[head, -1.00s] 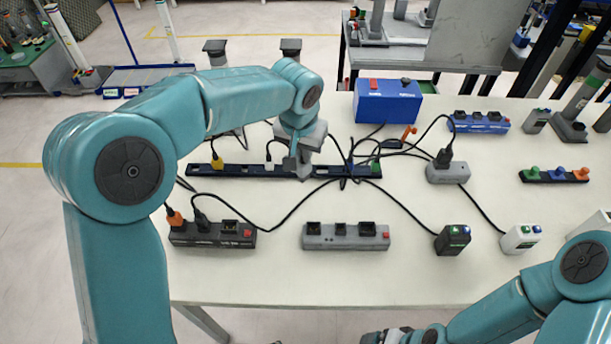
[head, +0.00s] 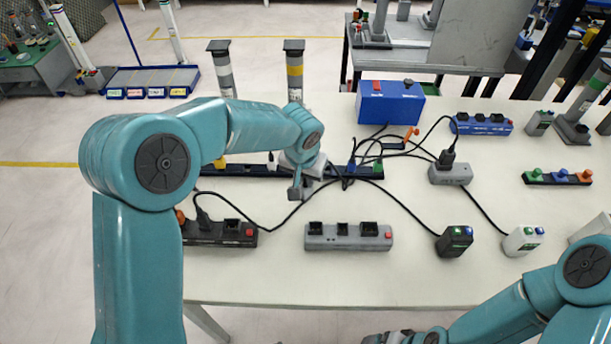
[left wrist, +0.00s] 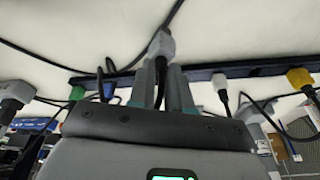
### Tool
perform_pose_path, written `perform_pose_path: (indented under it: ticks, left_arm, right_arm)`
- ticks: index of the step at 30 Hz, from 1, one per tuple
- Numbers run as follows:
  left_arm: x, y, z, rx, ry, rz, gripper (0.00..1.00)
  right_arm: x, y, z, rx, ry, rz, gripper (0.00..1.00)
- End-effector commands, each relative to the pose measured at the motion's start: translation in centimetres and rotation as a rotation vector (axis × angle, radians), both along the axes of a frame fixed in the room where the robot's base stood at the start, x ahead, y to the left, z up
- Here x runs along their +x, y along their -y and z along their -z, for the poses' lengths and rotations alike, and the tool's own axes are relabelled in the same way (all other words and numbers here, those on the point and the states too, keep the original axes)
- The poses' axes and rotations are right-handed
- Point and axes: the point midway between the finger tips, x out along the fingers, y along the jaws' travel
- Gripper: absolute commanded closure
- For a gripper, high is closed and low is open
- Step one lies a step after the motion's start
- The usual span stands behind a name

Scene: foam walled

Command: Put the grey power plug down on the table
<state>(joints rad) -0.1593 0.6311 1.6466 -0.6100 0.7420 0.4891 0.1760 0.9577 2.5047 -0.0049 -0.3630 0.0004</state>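The grey power plug (left wrist: 161,45) is between the two fingers of my left gripper (left wrist: 163,82) in the left wrist view, with its dark cable running up from it. The fingers look closed on its sides. In the head view my left gripper (head: 298,192) is over the table (head: 270,280), in front of the long dark blue power strip (head: 240,170). The plug itself is hard to make out there, and its height above the table is unclear. Only a grey piece of my right gripper (head: 384,338) shows at the bottom edge; its fingers are not clear.
A black power strip (head: 205,236) and a grey one (head: 345,238) stand in front. Black (head: 454,242) and white (head: 522,240) adapters, a grey socket box (head: 450,174) and a blue box (head: 390,103) are to the right. Cables cross mid-table. The front strip of table is clear.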

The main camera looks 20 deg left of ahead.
Motion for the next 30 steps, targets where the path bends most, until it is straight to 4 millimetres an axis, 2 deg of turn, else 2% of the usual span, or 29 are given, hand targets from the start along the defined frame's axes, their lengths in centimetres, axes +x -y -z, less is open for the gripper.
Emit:
perform_pose_path:
  ticks: [9, 13, 24, 30]
  left_arm:
    - [0.0, 0.0, -0.1, 0.0, 0.0, 0.0, 0.64]
    - [-0.1, 0.0, -0.9, 0.0, 0.003, 0.0, 0.64]
    - [-2.2, 0.2, -8.7, 0.0, 0.004, 0.001, 0.64]
    - [-2.9, 0.3, -11.4, 0.0, 0.002, 0.001, 0.64]
  right_arm:
    - [0.0, 0.0, -0.1, 0.0, 0.0, 0.0, 0.13]
    - [0.0, 0.0, -0.3, 0.0, 0.001, 0.0, 0.13]
    - [0.0, 0.0, -0.2, 0.0, 0.0, 0.0, 0.13]
    - [0.0, 0.0, -0.2, 0.0, 0.0, 0.0, 0.13]
